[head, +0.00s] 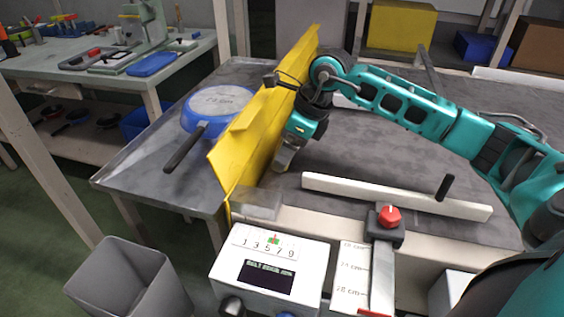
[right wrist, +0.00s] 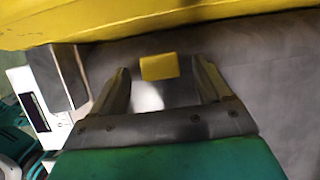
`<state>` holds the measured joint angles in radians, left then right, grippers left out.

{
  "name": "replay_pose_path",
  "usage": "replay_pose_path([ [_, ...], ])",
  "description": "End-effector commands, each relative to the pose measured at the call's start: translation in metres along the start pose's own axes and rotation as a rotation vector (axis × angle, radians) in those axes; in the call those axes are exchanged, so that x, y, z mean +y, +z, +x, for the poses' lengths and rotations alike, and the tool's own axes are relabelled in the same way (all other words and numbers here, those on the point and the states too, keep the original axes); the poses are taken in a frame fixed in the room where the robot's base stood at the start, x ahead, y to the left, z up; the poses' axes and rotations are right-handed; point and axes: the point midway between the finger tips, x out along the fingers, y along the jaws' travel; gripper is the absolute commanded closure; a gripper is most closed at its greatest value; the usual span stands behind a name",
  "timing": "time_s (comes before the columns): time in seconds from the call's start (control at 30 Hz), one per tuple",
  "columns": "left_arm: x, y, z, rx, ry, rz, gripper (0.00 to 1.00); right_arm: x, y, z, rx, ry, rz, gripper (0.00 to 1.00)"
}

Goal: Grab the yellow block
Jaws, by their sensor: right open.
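The yellow block (right wrist: 159,66) shows in the right wrist view as a small block on the grey surface, between the two fingertips. My right gripper (right wrist: 163,72) is open around it, with a gap visible on each side. In the head view my right gripper (head: 281,161) points down close to the right side of the tall yellow barrier, low over the conveyor. The block cannot be made out in the head view. My left gripper is not in view.
The long yellow barrier (head: 255,135) stands beside my gripper. A blue pan (head: 216,106) lies left of it. The grey belt (head: 385,150) on the right is mostly clear.

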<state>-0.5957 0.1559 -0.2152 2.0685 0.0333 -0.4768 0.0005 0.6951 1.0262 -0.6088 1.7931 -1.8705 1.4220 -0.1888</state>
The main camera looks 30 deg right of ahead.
Motion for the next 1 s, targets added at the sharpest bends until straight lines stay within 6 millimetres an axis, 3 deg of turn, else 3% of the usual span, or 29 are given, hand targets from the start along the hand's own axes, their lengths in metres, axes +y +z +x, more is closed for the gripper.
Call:
replay_pose_path([
  [0.1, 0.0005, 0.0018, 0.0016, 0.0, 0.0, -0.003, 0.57, 0.0005, 0.0003, 0.0121, -0.001, 0.0, -0.002, 0.22],
  [0.3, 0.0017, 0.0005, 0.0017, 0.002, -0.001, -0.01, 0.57, 0.0002, 0.0004, 0.0119, -0.001, 0.0, -0.001, 0.22],
  [0.9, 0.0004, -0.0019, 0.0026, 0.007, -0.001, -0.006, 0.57, 0.0002, 0.0005, 0.0114, -0.001, 0.0, -0.001, 0.8],
  [1.0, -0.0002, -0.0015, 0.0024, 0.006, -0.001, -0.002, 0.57, 0.0002, 0.0005, 0.0114, -0.001, 0.0, -0.001, 0.82],
])
